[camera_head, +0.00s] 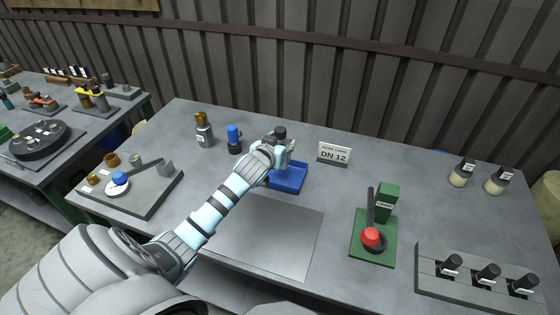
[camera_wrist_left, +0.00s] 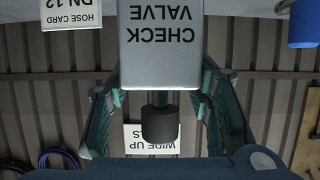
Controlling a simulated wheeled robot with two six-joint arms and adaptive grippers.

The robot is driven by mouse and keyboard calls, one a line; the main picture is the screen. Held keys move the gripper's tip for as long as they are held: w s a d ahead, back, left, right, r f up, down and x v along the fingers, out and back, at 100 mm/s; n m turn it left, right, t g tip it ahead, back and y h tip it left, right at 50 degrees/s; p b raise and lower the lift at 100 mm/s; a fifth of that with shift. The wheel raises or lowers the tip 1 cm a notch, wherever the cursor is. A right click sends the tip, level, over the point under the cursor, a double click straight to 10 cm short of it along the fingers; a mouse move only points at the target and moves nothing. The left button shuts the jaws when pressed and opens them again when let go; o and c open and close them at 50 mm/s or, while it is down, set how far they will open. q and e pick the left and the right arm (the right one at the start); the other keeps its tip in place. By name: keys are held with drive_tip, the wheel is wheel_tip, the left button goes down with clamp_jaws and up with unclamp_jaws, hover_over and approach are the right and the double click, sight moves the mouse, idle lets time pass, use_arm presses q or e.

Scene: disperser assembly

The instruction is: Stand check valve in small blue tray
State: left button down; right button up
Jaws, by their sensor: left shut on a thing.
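The check valve (camera_wrist_left: 161,45) is a light grey block with a "CHECK VALVE" label and a dark round stub. In the wrist view it appears upside down between the two fingers of my left gripper (camera_wrist_left: 160,88). In the head view its dark stub (camera_head: 280,132) points up, so it looks about upright. My left gripper (camera_head: 283,150) is shut on it at the back part of the small blue tray (camera_head: 290,186). The wrist hides part of the tray, and I cannot tell whether the valve touches its floor. My right gripper is not in view.
A blue-capped fitting (camera_head: 234,139) and a brass-topped grey one (camera_head: 204,130) stand left of the tray. The DN 12 card (camera_head: 334,153) stands to its right. A green press with a red knob (camera_head: 372,237) is further right. The grey plate (camera_head: 262,235) in front is clear.

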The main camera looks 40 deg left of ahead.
use_arm(q)
wheel_tip(320, 180, down, 6)
drive_tip(key=shift+r+b, duration=0.15)
drive_tip(key=shift+b, duration=0.4)
drive_tip(key=c, duration=0.8)
unclamp_jaws()
drive_tip(key=shift+d, duration=0.1)
drive_tip(key=shift+s, duration=0.1)
drive_tip(key=p+v, duration=0.2)
drive_tip(key=v, duration=0.9)
drive_tip(key=shift+s+d+r, duration=0.15)
drive_tip(key=shift+s, duration=0.25)
